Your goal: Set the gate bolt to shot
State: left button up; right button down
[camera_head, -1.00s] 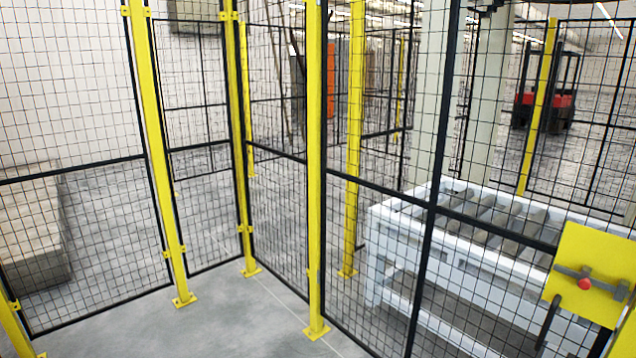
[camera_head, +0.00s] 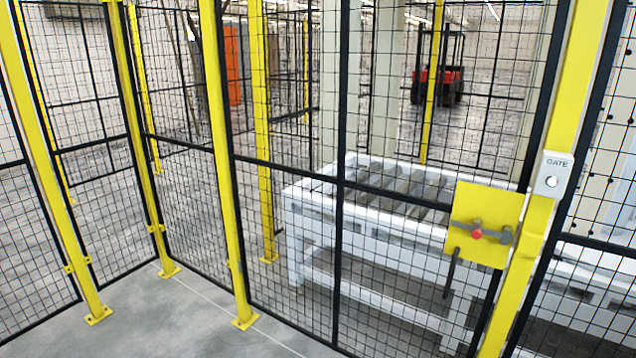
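The gate bolt (camera_head: 492,236) is a grey bar on a yellow plate (camera_head: 472,208) at the right of the head view. It has a red knob (camera_head: 477,234) and lies roughly level, its right end close to the yellow gate post (camera_head: 545,190). I cannot tell whether the bar's end enters the post. A dark handle (camera_head: 452,272) hangs below the plate. The plate sits on the black-framed mesh gate (camera_head: 341,210). Neither of my grippers shows in the view.
A small grey box marked GATE (camera_head: 552,176) with a round white button is on the post. Behind the mesh stands a white roller conveyor (camera_head: 365,222). A red forklift (camera_head: 440,75) is farther back. Clear grey floor (camera_head: 170,325) lies in front of the fence at lower left.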

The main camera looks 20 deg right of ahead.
aim_at(476, 233)
jog(key=z, duration=1.45)
